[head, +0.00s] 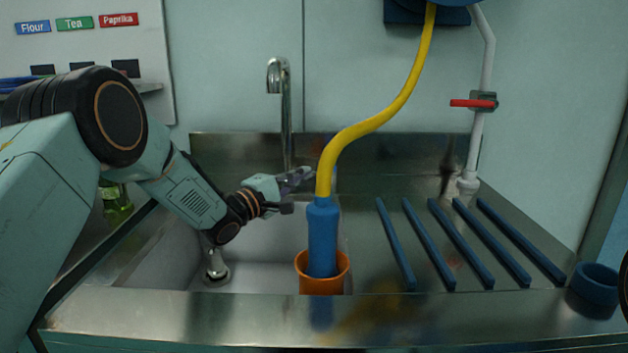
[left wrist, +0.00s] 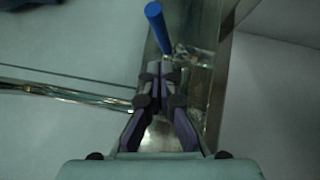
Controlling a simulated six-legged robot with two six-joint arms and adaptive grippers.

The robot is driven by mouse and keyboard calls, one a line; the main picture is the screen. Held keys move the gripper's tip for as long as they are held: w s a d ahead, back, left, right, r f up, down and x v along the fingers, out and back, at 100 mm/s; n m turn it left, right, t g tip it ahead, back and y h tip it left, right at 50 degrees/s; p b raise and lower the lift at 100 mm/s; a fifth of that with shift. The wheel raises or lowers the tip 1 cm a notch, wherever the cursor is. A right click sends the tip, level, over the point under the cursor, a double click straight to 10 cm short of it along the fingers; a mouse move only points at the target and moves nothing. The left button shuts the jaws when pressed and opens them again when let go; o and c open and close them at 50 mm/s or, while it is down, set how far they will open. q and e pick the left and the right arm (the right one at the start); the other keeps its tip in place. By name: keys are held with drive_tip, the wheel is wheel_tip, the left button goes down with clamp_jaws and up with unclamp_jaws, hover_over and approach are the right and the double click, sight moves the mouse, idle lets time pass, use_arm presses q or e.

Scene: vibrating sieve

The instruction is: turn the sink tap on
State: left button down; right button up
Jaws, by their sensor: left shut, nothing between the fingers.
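The chrome gooseneck tap (head: 285,105) rises behind the steel sink (head: 190,262) in the head view. Its bare pipe also crosses the left side of the left wrist view (left wrist: 65,93). My left gripper (head: 304,174) is shut and empty, in front of the tap's lower pipe and just left of the yellow hose. In the left wrist view its closed fingertips (left wrist: 160,68) point at a blue rod (left wrist: 157,27) standing just beyond them; I cannot tell if they touch. Whether this rod is the tap's lever is unclear. My right gripper is out of view.
A yellow hose (head: 385,113) with a blue end (head: 322,238) hangs into an orange cup (head: 322,284) close right of my left gripper. Blue bars (head: 450,230) lie on the drainboard. A red-handled valve (head: 473,103) sits on a white pipe. A blue ring (head: 596,283) lies at right.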

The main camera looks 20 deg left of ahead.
sight(331, 163)
use_arm(q)
drive_tip(key=d, duration=0.3)
drive_tip(key=shift+w+d+r+b, duration=0.15)
drive_tip(key=shift+w+r+b, duration=0.2)
drive_tip(key=shift+w, duration=0.05)
drive_tip(key=shift+d, duration=0.1)
